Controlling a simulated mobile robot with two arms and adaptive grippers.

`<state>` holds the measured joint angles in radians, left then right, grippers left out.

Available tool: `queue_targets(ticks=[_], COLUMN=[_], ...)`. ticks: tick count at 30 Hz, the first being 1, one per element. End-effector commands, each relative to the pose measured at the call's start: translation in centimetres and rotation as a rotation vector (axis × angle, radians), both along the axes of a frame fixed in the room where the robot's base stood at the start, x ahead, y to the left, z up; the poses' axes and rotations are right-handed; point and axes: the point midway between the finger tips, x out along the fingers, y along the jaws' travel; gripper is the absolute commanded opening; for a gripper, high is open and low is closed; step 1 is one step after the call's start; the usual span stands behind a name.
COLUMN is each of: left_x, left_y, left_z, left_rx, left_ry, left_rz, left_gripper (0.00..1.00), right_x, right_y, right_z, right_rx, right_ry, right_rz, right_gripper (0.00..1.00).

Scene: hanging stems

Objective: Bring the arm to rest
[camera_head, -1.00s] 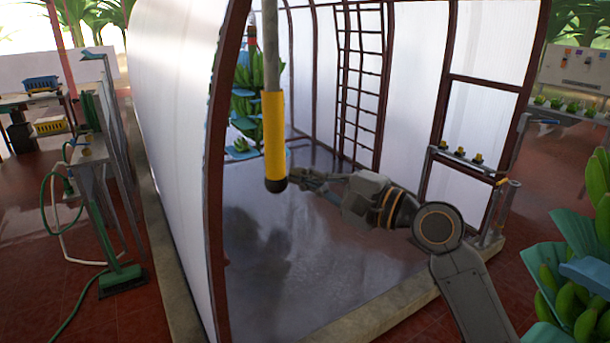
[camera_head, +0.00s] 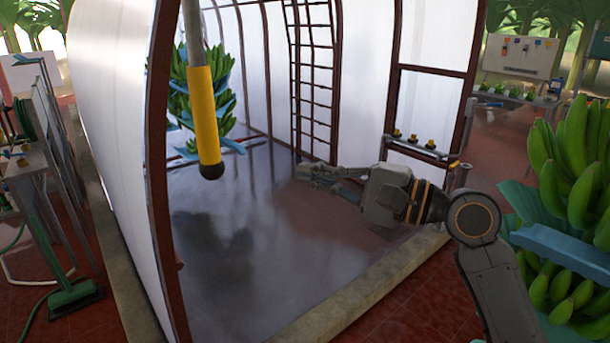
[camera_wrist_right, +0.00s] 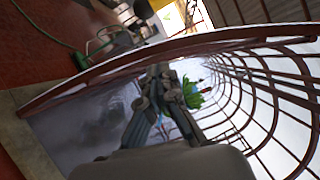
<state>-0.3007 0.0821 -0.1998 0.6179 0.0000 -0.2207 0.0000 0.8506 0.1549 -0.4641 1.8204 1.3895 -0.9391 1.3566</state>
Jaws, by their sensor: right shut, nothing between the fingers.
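My right arm reaches in from the lower right in the head view, through the open end of the tunnel. My right gripper (camera_head: 312,174) points left over the wet grey floor (camera_head: 262,225) inside, with nothing in it. In the right wrist view the gripper (camera_wrist_right: 160,82) also shows, its fingers together and empty, seen against the tunnel floor and ribs. My left gripper is in neither view.
A yellow-sleeved pole (camera_head: 204,115) hangs before the tunnel. A banana stem (camera_head: 200,95) hangs inside; another (camera_head: 572,200) hangs close at the right. A rail with several small fittings (camera_head: 420,148) stands beyond my arm. A low curb (camera_head: 360,285) edges the floor.

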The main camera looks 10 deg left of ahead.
Motion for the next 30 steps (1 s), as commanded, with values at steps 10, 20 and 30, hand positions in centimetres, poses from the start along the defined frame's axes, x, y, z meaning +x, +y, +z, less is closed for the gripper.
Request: queue_targets(ticks=[10,20,30], left_x=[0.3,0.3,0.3], left_y=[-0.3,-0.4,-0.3], left_z=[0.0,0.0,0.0], left_rx=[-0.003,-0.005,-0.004], left_ry=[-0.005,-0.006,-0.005], left_rz=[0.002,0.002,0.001], left_gripper=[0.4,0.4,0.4], right_x=[2.0,12.4,11.3], right_y=[-0.5,-6.1,-14.3], right_z=[-2.1,-21.4,-46.2], right_rx=[-0.009,-0.219,-0.65], right_ry=[0.01,0.026,0.021], right_rz=[-0.051,-0.4,-0.569], right_gripper=[0.0,0.0,0.0])
